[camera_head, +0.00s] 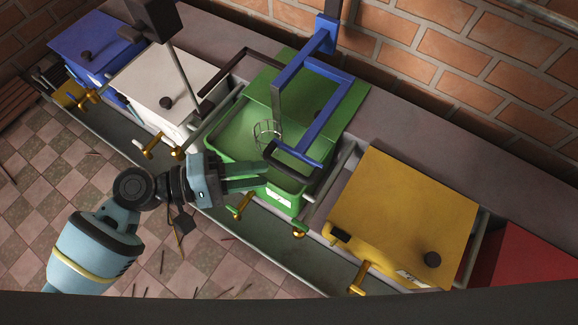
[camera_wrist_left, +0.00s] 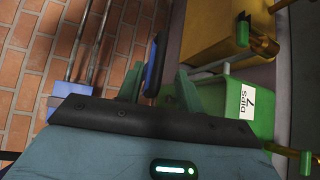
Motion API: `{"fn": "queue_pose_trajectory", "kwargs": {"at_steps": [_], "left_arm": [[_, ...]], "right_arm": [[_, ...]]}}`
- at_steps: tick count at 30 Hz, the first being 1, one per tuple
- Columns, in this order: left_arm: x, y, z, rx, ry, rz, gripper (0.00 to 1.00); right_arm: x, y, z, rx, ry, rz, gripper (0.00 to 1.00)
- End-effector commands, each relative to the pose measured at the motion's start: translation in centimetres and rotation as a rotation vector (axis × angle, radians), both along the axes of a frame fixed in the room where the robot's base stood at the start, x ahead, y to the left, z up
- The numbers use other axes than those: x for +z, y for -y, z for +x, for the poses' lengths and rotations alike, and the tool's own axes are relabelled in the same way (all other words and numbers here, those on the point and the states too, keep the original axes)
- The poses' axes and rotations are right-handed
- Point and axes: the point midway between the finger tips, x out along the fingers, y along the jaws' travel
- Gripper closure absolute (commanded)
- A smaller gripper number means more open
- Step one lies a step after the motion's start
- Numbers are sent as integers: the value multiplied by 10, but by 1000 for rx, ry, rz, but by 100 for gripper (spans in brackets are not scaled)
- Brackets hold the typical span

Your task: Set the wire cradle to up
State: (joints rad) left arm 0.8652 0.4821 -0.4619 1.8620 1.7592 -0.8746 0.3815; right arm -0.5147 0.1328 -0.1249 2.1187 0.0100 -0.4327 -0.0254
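The wire cradle (camera_head: 267,131) is a small round wire basket at the open green vat (camera_head: 222,141). Its height against the vat rim is hard to tell. A blue frame (camera_head: 341,95) reaches over the vat from a post at the wall and ends in a blue bar with a dark grip (camera_head: 292,158) near the front. My left gripper (camera_head: 267,175) is open just in front of this bar. In the left wrist view, the bar (camera_wrist_left: 153,65) stands between the two spread fingers (camera_wrist_left: 157,85), with gaps on both sides. My right gripper is not in view.
A white vat (camera_head: 170,84) and a blue vat (camera_head: 92,45) stand to the left, a yellow vat (camera_head: 404,210) to the right. Brass taps (camera_head: 241,207) stick out along the front. A label reading "DIPS 7" (camera_wrist_left: 248,102) is on the green vat. The brick wall (camera_head: 450,50) closes the back.

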Motion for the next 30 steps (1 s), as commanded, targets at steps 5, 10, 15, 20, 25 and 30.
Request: {"fn": "queue_pose_trajectory", "kwargs": {"at_steps": [5, 10, 15, 20, 25, 30], "left_arm": [[-4, 27, 5, -1, 0, -3, 64], [-8, 50, 10, -1, 0, -2, 64], [-9, 62, 12, 0, -1, -1, 64], [-9, 65, 12, 1, 0, 0, 64], [-9, 64, 12, 1, 0, -1, 65], [-9, 64, 12, 1, 0, -1, 87]], "right_arm": [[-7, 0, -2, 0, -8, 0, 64], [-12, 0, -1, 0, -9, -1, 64], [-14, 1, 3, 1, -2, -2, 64], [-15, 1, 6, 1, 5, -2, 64], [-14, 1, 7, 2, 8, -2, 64], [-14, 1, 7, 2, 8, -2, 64]]}}
